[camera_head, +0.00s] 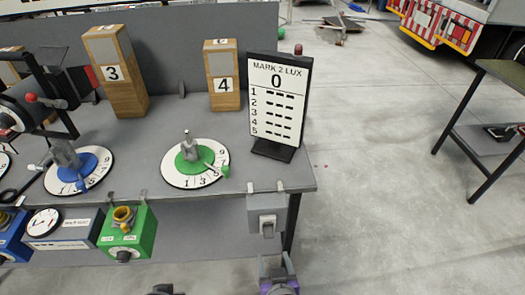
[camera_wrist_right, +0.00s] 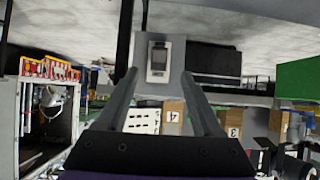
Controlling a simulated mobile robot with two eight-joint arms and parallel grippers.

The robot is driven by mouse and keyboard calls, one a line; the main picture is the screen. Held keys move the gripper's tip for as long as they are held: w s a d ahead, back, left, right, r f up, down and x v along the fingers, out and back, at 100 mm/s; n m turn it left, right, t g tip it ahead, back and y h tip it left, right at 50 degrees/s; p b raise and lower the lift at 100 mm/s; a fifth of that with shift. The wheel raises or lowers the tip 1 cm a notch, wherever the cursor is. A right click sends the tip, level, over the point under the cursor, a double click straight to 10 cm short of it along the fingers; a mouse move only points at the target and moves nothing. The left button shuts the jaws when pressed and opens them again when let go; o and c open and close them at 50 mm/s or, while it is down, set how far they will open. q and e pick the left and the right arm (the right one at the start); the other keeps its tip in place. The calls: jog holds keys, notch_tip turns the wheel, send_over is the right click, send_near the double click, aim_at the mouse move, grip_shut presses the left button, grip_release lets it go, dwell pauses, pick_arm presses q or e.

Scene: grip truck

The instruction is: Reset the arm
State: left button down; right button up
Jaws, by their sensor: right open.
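My right gripper (camera_head: 277,266) is at the bottom of the head view, below and in front of the bench's right corner. Its two grey fingers are apart, and they also show in the right wrist view (camera_wrist_right: 160,76) with nothing held between them. A grey box with a switch (camera_head: 267,222) hangs on the bench front above this gripper.
The grey workbench (camera_head: 145,175) bears dials, wooden blocks numbered 3 and 4, and a MARK 2 LUX board (camera_head: 277,100). Green (camera_head: 127,232) and blue boxes hang along its front. A dark table (camera_head: 503,75) stands at right. The floor between (camera_head: 385,190) is clear.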

jog(key=s+d+r+g+p, duration=0.4)
jog(key=d+r+g+p, duration=0.2)
jog(key=d+r+p, duration=0.4)
jog(key=shift+s+d+r, duration=0.4)
jog(key=shift+d+r, duration=0.2)
jog(key=shift+d, duration=0.25)
jog(key=shift+s+f, duration=0.1)
